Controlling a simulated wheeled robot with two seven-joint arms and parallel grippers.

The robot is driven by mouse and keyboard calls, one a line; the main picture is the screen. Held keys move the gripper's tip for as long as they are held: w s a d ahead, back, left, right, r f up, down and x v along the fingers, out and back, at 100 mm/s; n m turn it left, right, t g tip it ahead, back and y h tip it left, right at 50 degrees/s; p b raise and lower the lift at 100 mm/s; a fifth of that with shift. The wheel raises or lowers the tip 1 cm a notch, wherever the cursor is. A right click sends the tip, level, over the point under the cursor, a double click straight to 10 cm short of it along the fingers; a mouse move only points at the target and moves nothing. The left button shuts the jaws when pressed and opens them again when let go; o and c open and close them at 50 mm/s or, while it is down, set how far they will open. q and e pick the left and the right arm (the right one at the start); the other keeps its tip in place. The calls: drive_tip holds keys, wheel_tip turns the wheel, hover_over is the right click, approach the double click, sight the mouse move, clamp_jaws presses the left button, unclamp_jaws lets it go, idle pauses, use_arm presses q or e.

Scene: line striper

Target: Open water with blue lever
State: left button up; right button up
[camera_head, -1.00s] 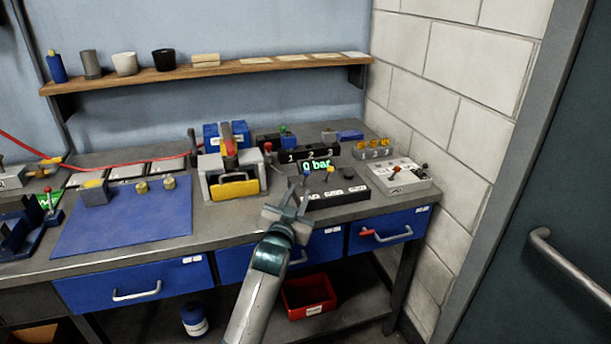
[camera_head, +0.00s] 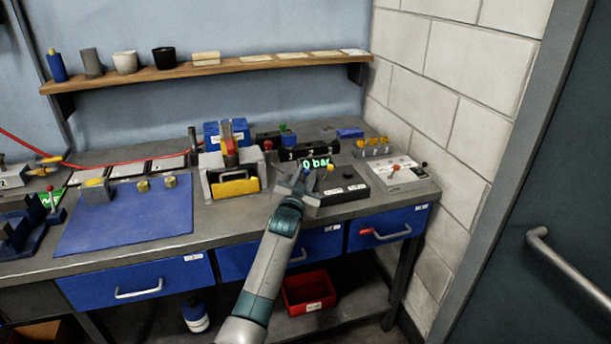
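A black control box (camera_head: 352,190) stands on the bench below a display (camera_head: 316,162) that reads 0 bar. A small blue-topped lever (camera_head: 306,171) shows at the left of the box, partly hidden by my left gripper. A yellow-topped lever (camera_head: 330,168) stands to its right. My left gripper (camera_head: 297,184) is at the left front of the box, close to the blue lever. I cannot tell whether it touches the lever or how far its fingers are apart. My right gripper is not in view.
A grey box with levers (camera_head: 405,176) stands right of the control box. A grey fixture with a yellow front (camera_head: 235,186) stands to the left. A blue mat (camera_head: 130,218) lies further left. A wooden shelf (camera_head: 225,66) runs above, and a red bin (camera_head: 308,293) is below.

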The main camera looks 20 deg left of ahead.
use_arm(q)
clamp_jaws()
